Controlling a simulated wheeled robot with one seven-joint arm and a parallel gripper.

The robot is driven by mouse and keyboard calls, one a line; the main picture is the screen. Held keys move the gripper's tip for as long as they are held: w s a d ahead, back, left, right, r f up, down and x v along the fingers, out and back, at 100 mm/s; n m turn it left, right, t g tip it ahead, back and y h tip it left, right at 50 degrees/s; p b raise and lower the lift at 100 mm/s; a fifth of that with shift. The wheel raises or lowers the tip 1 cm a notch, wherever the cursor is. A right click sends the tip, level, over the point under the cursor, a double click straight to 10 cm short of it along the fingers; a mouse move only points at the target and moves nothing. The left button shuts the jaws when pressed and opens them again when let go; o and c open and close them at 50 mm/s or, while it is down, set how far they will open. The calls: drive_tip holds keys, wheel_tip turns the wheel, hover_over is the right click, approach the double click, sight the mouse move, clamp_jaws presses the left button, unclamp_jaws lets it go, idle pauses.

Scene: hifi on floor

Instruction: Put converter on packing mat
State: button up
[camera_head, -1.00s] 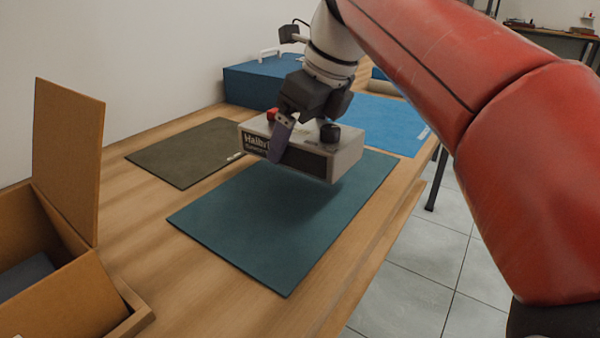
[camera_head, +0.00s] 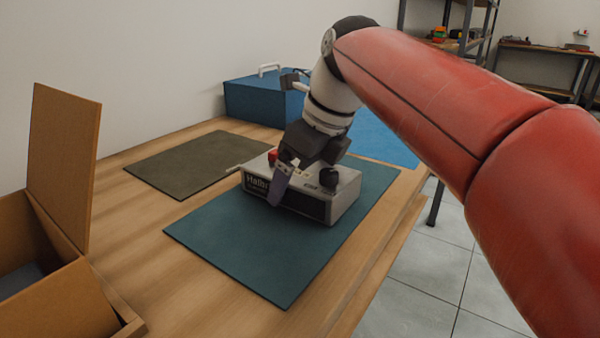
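The converter, a light grey box (camera_head: 344,203) with a dark front panel, a red knob and a black knob, sits level on the far part of the teal mat (camera_head: 240,245). It appears to touch the mat. My gripper (camera_head: 292,182) is over it from above, with one purple-grey finger against its front face. The other finger is hidden behind the gripper body and the box. The pictures do not show which mat is the packing mat; an olive mat (camera_head: 200,160) and a bright blue mat (camera_head: 385,140) also lie on the table.
An open cardboard box (camera_head: 65,300) with a raised flap stands at the near left. A blue case (camera_head: 250,103) with a white handle is at the back by the wall. The near part of the teal mat is clear. The table's right edge drops to a tiled floor.

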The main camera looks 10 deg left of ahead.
drive_tip(key=shift+o, duration=0.6)
drive_tip(key=shift+r, duration=0.25)
drive_tip(key=p+v, duration=0.3)
drive_tip(key=v, duration=0.9)
drive_tip(key=d+f+n, duration=0.4)
drive_tip(key=d, duration=0.4)
drive_tip(key=s+d+f+n+t+h, duration=0.2)
drive_tip(key=s+d+f+n, duration=0.4)
drive_tip(key=f+n, duration=0.3)
drive_tip(key=s+d+f+n+t+h, duration=0.2)
drive_tip(key=s+d+f+n, duration=0.5)
drive_tip(key=f, duration=0.6)
drive_tip(key=shift+s+d+f+n, duration=0.2)
drive_tip(key=shift+d+n, duration=0.25)
drive_tip(key=shift+n, duration=0.75)
